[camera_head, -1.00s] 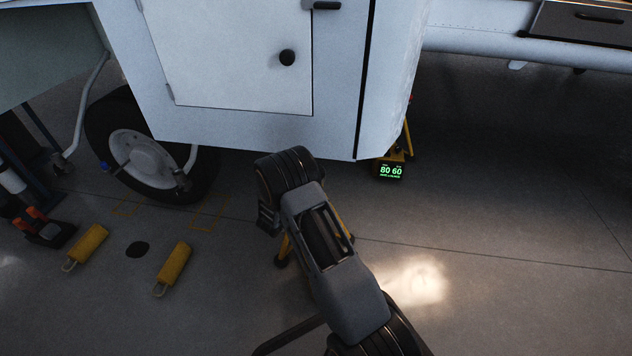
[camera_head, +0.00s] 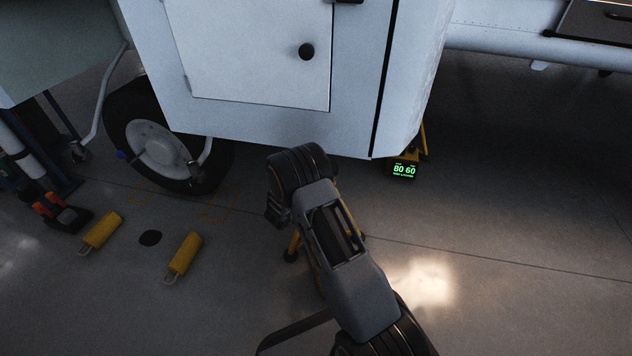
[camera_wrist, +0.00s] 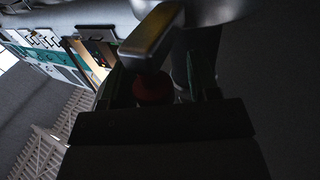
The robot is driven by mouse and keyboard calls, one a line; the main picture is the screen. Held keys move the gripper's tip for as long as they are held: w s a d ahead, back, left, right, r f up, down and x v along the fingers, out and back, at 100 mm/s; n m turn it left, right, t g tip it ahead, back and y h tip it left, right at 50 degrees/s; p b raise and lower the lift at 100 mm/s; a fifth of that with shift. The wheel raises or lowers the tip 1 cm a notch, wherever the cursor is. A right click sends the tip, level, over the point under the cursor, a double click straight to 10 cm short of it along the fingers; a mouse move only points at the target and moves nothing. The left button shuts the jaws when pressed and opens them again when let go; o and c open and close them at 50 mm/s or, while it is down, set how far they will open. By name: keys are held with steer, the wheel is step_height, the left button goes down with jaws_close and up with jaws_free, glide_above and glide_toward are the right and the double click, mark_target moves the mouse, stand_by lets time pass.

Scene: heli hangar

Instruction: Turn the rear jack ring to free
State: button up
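A jack with yellow legs (camera_head: 294,243) stands on the floor beneath the white fuselage, mostly hidden behind my arm in the head view. No ring on it can be made out there. In the wrist view my gripper (camera_wrist: 158,88) shows as dark shapes at either side of a dull red round part (camera_wrist: 153,88). A grey bar (camera_wrist: 152,36) crosses above this part. It is too dark to tell whether the fingers touch anything or how far apart they are.
A black box with a green display (camera_head: 404,171), reading 80 60, sits by another yellow stand (camera_head: 423,143). A wheel (camera_head: 160,150) stands at left. Two yellow chocks (camera_head: 101,233) (camera_head: 184,257) lie on the floor. The floor at right is clear.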

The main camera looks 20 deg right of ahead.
steer(key=p+v, duration=0.4)
steer(key=v, duration=0.9)
steer(key=shift+s+a, duration=0.25)
steer(key=shift+a, duration=0.05)
